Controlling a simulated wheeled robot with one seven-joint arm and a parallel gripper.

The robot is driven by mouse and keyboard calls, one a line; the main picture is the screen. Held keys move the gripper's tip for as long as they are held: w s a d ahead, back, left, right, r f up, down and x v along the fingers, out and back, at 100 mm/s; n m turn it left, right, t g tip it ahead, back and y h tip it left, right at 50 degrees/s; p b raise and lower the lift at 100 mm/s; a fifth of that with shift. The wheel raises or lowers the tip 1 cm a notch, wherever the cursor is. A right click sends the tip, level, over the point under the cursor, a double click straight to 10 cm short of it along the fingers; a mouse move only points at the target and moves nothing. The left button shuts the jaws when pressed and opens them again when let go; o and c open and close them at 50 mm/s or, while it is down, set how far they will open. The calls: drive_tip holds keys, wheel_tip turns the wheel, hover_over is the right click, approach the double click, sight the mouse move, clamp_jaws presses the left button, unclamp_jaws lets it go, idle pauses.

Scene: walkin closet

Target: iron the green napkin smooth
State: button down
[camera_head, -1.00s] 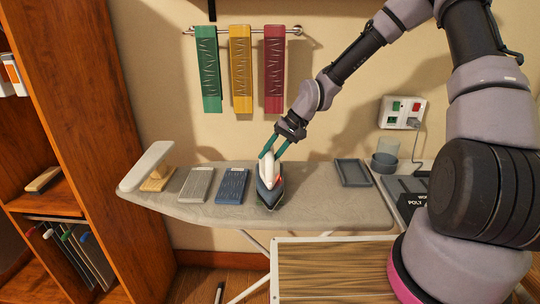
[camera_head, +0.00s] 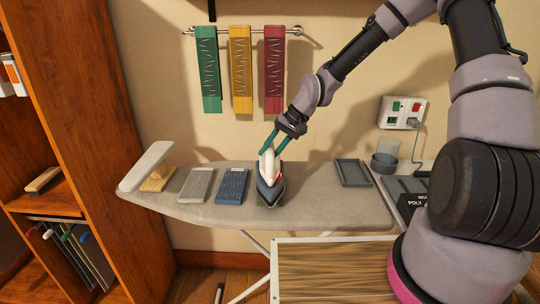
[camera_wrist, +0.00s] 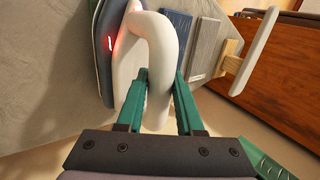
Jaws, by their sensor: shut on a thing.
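A green napkin (camera_head: 208,70) with crease lines hangs leftmost on the wall rail; part of it seems to show in the wrist view (camera_wrist: 262,158). An iron (camera_head: 269,183) with a white handle and dark body sits on the ironing board (camera_head: 325,207). A dark greenish edge (camera_head: 262,202) shows beneath the iron; I cannot tell its full shape. My gripper (camera_head: 272,145) is shut on the iron's white handle. In the wrist view, the teal fingers (camera_wrist: 160,90) clasp the handle, and a red light glows on the iron (camera_wrist: 104,45).
Grey and blue ribbed pieces (camera_head: 195,185) (camera_head: 232,185) lie left of the iron. A grey tray (camera_head: 353,172) lies to its right. Yellow (camera_head: 240,70) and red (camera_head: 274,70) cloths hang beside the green one. A wooden shelf unit (camera_head: 85,120) stands left.

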drive_tip(key=shift+r, duration=2.35)
